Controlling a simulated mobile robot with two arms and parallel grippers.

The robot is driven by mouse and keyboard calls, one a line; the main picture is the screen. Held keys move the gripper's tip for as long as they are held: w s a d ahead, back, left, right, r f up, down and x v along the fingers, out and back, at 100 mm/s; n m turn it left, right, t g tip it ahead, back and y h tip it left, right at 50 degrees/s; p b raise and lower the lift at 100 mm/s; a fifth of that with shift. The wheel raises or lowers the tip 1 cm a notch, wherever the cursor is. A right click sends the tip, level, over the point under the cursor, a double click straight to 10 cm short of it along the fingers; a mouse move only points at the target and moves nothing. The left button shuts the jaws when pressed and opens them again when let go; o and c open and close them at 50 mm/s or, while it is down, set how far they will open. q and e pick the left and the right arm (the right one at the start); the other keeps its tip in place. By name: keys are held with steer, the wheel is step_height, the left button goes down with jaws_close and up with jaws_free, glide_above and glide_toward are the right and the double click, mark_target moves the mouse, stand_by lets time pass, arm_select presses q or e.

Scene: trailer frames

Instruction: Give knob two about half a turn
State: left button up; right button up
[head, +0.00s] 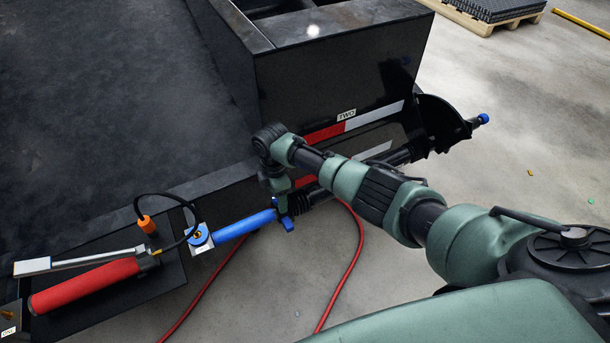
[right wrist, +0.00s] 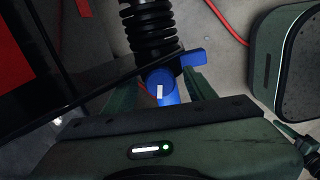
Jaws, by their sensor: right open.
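A blue knob (right wrist: 160,86) with a white mark shows in the right wrist view, with a blue lever-like arm (right wrist: 191,58) beside it. In the head view this blue part (head: 287,222) sits at the end of a blue cylinder (head: 245,225). A "TWO" label (head: 346,115) is on the black trailer frame above it. My right gripper (head: 279,198) is down at the blue part; in the right wrist view its green fingers (right wrist: 160,92) are apart, one on each side of the knob. Whether they touch it is unclear. My left gripper is out of view.
A hand pump with a red cylinder (head: 85,285) and an orange cap (head: 147,224) lies at the lower left, near a "ONE" label (head: 8,332). A red hose (head: 345,270) runs on the floor. The trailer box (head: 330,70) rises behind my right arm.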

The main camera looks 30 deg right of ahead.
steer(key=shift+f+n+b, duration=0.15)
steer(key=shift+n+b, duration=0.35)
steer(key=shift+f+n+b, duration=0.15)
steer(key=shift+n+b, duration=0.5)
steer(key=shift+n, duration=0.05)
steer(key=shift+r+n, duration=0.5)
steer(key=shift+r, duration=0.1)
step_height(320, 180, up, 7)
steer(key=shift+r+p, duration=0.1)
steer(key=shift+p, duration=1)
steer(key=s+a+f+m+y, duration=0.1)
steer(key=s+a+f+m, duration=0.15)
steer(key=s, duration=0.35)
steer(key=s+a+f+m+t+y, duration=0.1)
steer(key=s+a+m, duration=0.15)
steer(key=s, duration=0.35)
steer(key=s+a+f+m, duration=0.2)
steer(key=s+a, duration=0.2)
steer(key=s, duration=0.2)
steer(key=s+d+f+m+t+h+p, duration=0.1)
steer(key=s+d+f+m+p, duration=0.3)
steer(key=s+d+m, duration=0.6)
steer(key=shift+s+f+m+t+h, duration=0.35)
steer(key=shift+s+f+m, duration=0.25)
steer(key=shift+s+f, duration=0.4)
steer(key=shift+s+r, duration=0.1)
